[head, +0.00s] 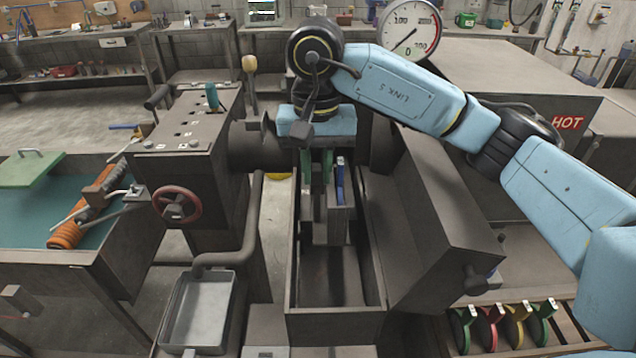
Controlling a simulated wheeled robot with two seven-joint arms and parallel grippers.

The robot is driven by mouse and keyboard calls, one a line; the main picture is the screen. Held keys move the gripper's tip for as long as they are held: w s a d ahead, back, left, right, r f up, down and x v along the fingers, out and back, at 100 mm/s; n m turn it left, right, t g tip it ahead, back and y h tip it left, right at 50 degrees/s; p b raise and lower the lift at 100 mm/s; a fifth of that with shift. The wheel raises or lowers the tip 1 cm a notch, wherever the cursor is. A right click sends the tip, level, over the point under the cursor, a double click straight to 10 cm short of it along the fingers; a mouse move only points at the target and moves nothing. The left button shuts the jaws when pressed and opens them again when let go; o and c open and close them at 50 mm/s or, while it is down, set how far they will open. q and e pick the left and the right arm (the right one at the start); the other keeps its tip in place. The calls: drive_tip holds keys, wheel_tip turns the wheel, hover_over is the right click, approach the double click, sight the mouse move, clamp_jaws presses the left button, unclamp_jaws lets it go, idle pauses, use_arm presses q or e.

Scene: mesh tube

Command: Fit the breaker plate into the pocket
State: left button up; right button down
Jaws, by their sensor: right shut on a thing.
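My right gripper (324,205) points down into a long dark open-topped housing (291,262) in the middle of the head view. It is shut on a plate with a blue, white-topped tab (340,184), which I take for the breaker plate. The plate's disc is mostly hidden by the gripper. Green parts (328,165) show between the gripper's body and the plate; I cannot tell what they are. The pocket is not clearly visible, so I cannot tell whether the plate touches it. My left gripper is not in view.
A red handwheel (176,205) and a metal pan (203,309) are left of the housing. A hinged dark cover (445,215) leans open on its right.

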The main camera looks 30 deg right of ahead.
drive_tip(key=w+d+p, duration=0.2)
drive_tip(key=w+d, duration=0.2)
drive_tip(key=w, duration=0.5)
wheel_tip(320, 180, down, 7)
drive_tip(key=p, duration=0.1)
drive_tip(key=shift+w+d, duration=0.2)
idle(0.4)
drive_tip(key=c, duration=1.7)
unclamp_jaws()
drive_tip(key=shift+f, duration=0.15)
drive_tip(key=o, duration=0.4)
drive_tip(key=shift+s, duration=0.1)
wheel_tip(320, 180, up, 12)
drive_tip(key=shift+r+b, duration=0.2)
drive_tip(key=shift+b, duration=0.7)
